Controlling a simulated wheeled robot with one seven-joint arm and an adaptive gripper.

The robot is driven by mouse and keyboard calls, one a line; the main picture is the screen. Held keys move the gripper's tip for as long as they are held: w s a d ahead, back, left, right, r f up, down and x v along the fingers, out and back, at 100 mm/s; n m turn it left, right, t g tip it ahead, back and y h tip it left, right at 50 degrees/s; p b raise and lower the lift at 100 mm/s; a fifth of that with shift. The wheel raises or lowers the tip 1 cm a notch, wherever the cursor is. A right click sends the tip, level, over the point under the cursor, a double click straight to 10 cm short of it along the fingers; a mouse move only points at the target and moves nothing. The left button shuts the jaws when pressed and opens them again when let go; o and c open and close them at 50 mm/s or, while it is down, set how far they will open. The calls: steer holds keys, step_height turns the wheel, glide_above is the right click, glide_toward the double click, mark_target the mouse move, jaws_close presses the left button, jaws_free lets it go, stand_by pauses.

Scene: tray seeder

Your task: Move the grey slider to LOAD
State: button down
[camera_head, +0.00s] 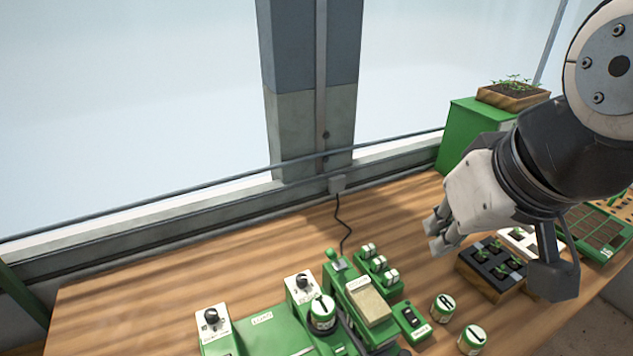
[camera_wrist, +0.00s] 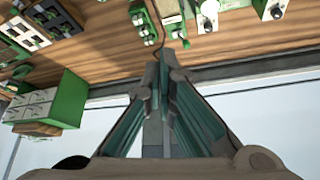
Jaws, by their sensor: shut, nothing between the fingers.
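The green tray seeder (camera_head: 270,335) stands on the wooden bench at the bottom of the head view, cut off by the lower edge. It carries dials, a tan-topped hopper part (camera_head: 368,303) and a small grey piece with a green knob (camera_head: 338,262).
Numbered green-and-white cans (camera_head: 443,306) stand right of the seeder. A black seedling tray (camera_head: 492,268) lies beneath my arm. A green cabinet (camera_head: 468,135) stands at the back right. A black cable (camera_head: 341,225) runs to the wall. The bench's left part is clear.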

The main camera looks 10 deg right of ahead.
steer(key=c, duration=1.7)
jaws_free()
steer(key=shift+o, duration=1.3)
steer(key=shift+w+f, duration=0.15)
steer(key=shift+f, duration=0.1)
steer(key=n+g+h+p, duration=0.2)
steer(key=n+g, duration=0.3)
steer(key=n, duration=0.1)
glide_above(404, 354)
steer(key=w+a, duration=0.3)
step_height(404, 354, down, 8)
step_height(404, 354, down, 10)
steer(key=a+n+g+h+p, duration=0.1)
steer(key=a+n+g+h, duration=0.15)
steer(key=n, duration=0.45)
steer(key=shift+y, duration=0.25)
steer(key=x, duration=0.4)
steer(key=p+x, duration=0.1)
steer(key=x, duration=0.9)
steer(key=shift+s+d+r+p, duration=0.2)
steer(key=shift+s+d+p, duration=0.05)
steer(key=shift+s+p, duration=0.1)
jaws_close()
